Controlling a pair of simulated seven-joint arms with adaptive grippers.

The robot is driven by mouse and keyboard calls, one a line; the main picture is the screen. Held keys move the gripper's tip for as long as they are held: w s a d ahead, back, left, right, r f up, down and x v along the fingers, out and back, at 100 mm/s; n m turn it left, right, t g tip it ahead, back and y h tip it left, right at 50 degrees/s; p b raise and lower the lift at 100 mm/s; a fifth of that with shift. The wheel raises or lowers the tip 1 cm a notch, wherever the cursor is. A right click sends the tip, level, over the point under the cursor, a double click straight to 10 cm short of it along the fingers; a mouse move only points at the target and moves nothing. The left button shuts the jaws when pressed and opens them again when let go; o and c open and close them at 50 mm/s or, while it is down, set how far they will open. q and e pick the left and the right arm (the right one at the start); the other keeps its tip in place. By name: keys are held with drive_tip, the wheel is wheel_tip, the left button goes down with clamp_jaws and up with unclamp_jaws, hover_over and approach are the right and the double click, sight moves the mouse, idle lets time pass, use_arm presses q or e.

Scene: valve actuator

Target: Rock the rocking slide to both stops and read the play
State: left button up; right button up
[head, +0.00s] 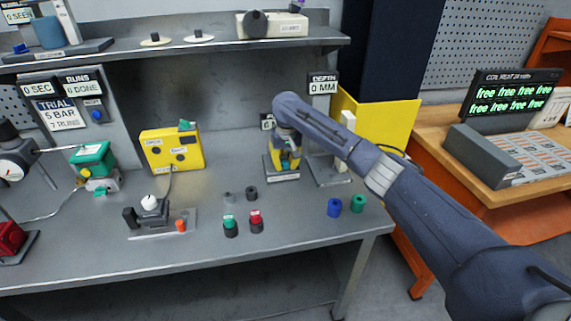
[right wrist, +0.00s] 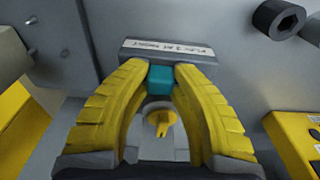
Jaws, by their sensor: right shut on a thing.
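My right gripper (head: 286,161) reaches down onto a small fixture (head: 282,178) at the back right of the grey bench. In the right wrist view its yellow fingers (right wrist: 160,85) are shut on a small teal block (right wrist: 160,79), which seems to be the rocking slide. A yellow pointer-like knob (right wrist: 160,121) shows between the fingers, below the block. A white label strip (right wrist: 168,49) lies just beyond the fingertips; its small text is hard to read. In the head view my gripper and arm hide most of the fixture. My left gripper is not in view.
A depth post reading 0 MM (head: 323,84) stands right of the fixture, close to my forearm. A yellow box (head: 172,150) stands to the left. Red (head: 256,222), green (head: 230,227) and blue (head: 334,208) pieces lie near the front.

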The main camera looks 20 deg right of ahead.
drive_tip(key=shift+w+a, duration=0.1)
drive_tip(key=shift+a, duration=0.4)
idle(0.4)
drive_tip(key=o, duration=1.1)
